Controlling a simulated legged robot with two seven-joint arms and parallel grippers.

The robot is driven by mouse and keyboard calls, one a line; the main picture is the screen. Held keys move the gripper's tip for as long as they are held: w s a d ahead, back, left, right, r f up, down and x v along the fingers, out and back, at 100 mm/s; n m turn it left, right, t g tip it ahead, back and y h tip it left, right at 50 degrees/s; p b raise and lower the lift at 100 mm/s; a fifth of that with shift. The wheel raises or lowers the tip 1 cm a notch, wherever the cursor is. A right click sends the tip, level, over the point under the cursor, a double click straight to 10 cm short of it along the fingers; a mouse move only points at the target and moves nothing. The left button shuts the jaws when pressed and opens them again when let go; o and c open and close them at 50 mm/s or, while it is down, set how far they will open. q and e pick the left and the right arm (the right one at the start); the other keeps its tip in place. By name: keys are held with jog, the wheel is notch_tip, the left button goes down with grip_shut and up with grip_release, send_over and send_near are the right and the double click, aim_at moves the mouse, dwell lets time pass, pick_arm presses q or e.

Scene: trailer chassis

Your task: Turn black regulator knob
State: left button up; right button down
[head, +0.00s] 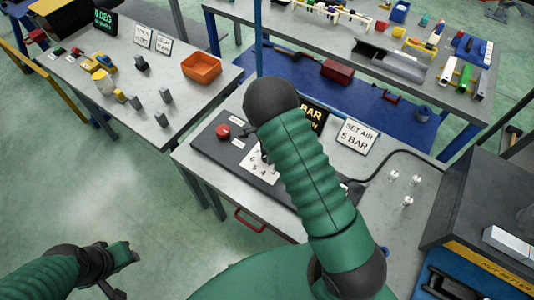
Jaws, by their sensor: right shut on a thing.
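The control panel (213,148) lies on the middle bench, with a white dial plate (258,170) marked with numbers such as 4, 5 and 6. My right gripper (264,152) is mostly hidden behind this arm, low over the dial. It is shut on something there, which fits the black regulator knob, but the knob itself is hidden. My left gripper (118,266) is at the lower left over the floor, away from the benches; its jaws are unclear.
A red button (223,131) is on the panel's left part. A "SET AIR 5 BAR" sign (356,136) and a partly hidden BAR display (314,115) stand behind it. A black hose (398,154) runs to the right. An orange bin (201,68) is on the left bench.

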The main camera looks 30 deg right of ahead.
jog(key=c, duration=1.2)
grip_release()
jog(key=shift+w+d+r, duration=0.1)
jog(key=shift+w+r, duration=0.1)
jog(key=shift+w, duration=0.1)
jog(key=o, duration=0.3)
jog(key=shift+s+f, duration=0.1)
notch_tip(320, 180, up, 17)
jog(key=b, duration=0.2)
jog(key=shift+s+f, duration=0.15)
jog(key=shift+s, duration=0.05)
jog(key=s+a+f+n+t+b, duration=0.1)
jog(key=s+a+f+n+b, duration=0.2)
jog(key=s+a+n, duration=0.3)
jog(key=s+a+f+n+t+b, duration=0.1)
jog(key=s+a+f+n+b, duration=0.2)
jog(key=s+a+n, duration=0.3)
jog(key=s+f+n, duration=0.1)
jog(key=s+n, duration=0.2)
jog(key=n, duration=0.4)
jog(key=shift+s+f, duration=0.25)
